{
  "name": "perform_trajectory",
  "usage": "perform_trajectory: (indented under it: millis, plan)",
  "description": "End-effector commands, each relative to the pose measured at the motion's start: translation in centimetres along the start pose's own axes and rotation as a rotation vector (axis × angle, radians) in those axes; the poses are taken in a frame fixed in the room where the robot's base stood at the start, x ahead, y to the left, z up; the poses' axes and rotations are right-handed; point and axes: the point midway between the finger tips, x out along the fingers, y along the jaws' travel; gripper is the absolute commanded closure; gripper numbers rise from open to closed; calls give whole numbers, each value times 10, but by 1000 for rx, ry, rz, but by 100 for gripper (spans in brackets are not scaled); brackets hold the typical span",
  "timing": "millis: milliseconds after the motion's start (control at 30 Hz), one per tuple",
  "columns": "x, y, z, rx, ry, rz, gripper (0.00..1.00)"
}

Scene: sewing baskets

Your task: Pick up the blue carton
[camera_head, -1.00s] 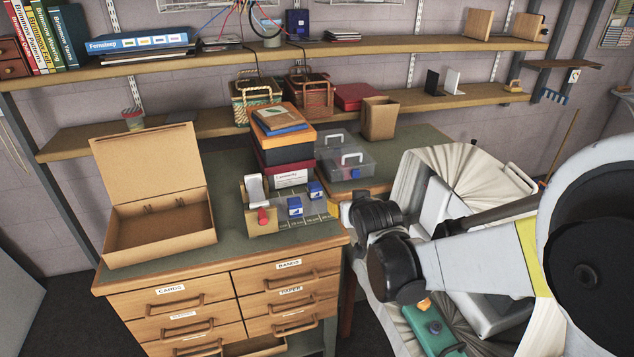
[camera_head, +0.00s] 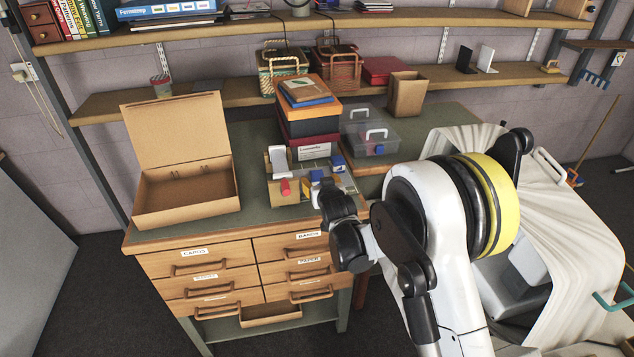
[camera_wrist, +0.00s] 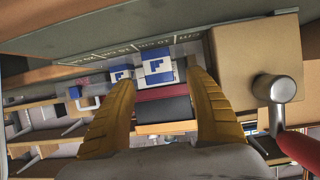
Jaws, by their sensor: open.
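In the wrist view the larger-looking carton (camera_wrist: 157,70) lies in line with the gap between my yellow fingertips (camera_wrist: 160,82). The second carton (camera_wrist: 122,76) is left of it, by the left fingertip. My gripper is open and empty. I cannot tell how far the fingertips are from the carton.
Stacked boxes (camera_head: 308,129) and a clear case (camera_head: 374,147) stand behind. An open cardboard box (camera_head: 190,212) is on the left, with bare bench between.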

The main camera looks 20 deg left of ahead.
Motion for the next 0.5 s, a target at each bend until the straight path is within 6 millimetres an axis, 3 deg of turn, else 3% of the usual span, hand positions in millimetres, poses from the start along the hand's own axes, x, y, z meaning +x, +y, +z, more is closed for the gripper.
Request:
perform_trajectory:
  millis: [233, 500]
  plan:
    - [39, 0, 5, 0, 0, 0, 37]
    - [44, 0, 3, 0, 0, 0, 37]
